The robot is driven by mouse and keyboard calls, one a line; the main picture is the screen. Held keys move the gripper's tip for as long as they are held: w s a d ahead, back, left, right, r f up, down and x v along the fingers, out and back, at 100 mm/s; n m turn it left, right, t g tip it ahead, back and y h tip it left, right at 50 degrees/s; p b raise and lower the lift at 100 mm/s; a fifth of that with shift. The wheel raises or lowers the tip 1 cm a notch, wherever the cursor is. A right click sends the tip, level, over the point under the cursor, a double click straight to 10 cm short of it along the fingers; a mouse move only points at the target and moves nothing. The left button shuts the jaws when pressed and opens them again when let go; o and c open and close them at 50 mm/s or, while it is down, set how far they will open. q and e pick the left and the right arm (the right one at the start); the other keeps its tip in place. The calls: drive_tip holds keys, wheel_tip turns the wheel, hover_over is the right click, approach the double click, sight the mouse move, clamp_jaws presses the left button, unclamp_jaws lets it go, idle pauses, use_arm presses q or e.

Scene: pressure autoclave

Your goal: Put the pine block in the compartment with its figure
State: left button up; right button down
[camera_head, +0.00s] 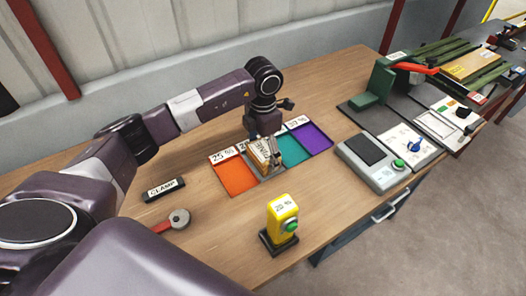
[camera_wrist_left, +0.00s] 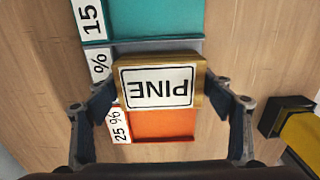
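The pine block (camera_head: 260,154) is a small wooden block with a white label. The left wrist view shows the label PINE upside down on the block (camera_wrist_left: 158,87). My left gripper (camera_head: 267,150) has a finger on each side of the block and is shut on it, over the grey compartment (camera_wrist_left: 190,45). I cannot tell whether the block touches the compartment floor. The row also has an orange compartment (camera_head: 233,176) marked 25 %, a teal one (camera_head: 291,147) marked 15 and a purple one (camera_head: 314,137). The grey one's label is partly hidden. My right gripper is not in view.
A yellow meter (camera_head: 283,212) with a green button stands in front of the compartments; its display seems to read 20 %. A grey scale-like device (camera_head: 371,160) stands to the right. A CLAMP label (camera_head: 165,189) and a red-handled tool (camera_head: 174,220) lie left, with bare table between.

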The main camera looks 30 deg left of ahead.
sight(263, 150)
use_arm(q)
drive_tip(key=o, duration=0.3)
drive_tip(key=shift+r, duration=0.1)
drive_tip(key=shift+r, duration=0.25)
wheel_tip(263, 150, up, 12)
drive_tip(key=b, duration=0.3)
drive_tip(key=shift+f, duration=0.15)
